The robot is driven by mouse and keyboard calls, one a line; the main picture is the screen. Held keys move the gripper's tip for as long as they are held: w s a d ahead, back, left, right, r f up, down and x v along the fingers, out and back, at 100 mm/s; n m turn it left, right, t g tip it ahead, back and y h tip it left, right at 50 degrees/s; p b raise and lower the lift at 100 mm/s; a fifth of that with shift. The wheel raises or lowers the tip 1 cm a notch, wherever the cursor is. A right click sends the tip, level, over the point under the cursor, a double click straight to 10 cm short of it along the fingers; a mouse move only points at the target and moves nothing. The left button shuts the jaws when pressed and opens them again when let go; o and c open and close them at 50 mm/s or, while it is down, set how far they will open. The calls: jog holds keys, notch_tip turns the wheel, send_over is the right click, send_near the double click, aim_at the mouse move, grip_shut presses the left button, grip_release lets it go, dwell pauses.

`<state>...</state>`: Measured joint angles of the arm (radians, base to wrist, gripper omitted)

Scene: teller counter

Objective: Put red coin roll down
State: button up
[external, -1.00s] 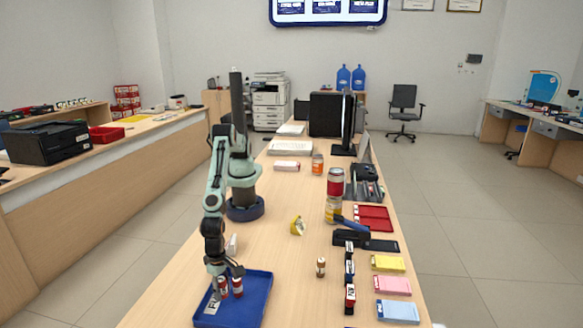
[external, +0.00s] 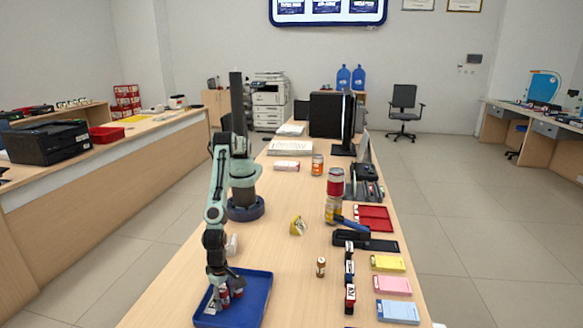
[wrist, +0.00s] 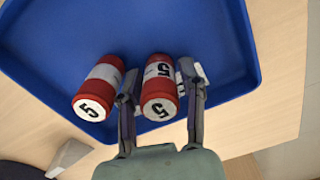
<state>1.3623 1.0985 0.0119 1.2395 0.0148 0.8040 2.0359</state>
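The blue tray (external: 258,290) lies at the near left of the counter, and its floor fills much of the wrist view (wrist: 225,40). Two red coin rolls with white bands and a "5" on the end are over it. One red coin roll (wrist: 160,88) is between the fingers of my gripper (wrist: 160,82), which look shut on its sides. The other red coin roll (wrist: 98,88) is to the left, outside the fingers, slightly tilted. In the external view my gripper (external: 224,286) is low inside the tray. Whether the held roll touches the tray floor is unclear.
A white object (external: 232,244) stands behind the tray. A small brown-and-white roll (external: 321,267) and a yellow item (external: 298,226) are to the right. Farther right are a stapler-like tool (external: 352,235) and coloured note pads (external: 393,286).

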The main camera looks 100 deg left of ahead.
aim_at(223, 289)
notch_tip(223, 289, up, 12)
jog(key=shift+r, duration=0.1)
jog(key=w+a+r+n, duration=0.5)
jog(key=w+a+n, duration=0.1)
jog(key=w+a, duration=0.15)
jog(key=w+a+r+n, duration=0.4)
jog(key=w+a+n, duration=0.2)
jog(key=a, duration=0.2)
jog(key=w+a+r+n, duration=0.1)
jog(key=a+r+n, duration=0.1)
jog(key=a+n, duration=0.45)
jog(key=w+a+r+n, duration=0.1)
jog(key=a+r+n, duration=0.25)
jog(key=a, duration=0.65)
jog(key=s+a+f+n, duration=0.3)
jog(key=s+a+n, duration=1)
jog(key=a+n, duration=0.4)
jog(key=shift+a+n+y, duration=0.15)
jog(key=shift+n+y, duration=0.25)
jog(key=shift+n, duration=0.2)
jog(key=shift+s, duration=0.1)
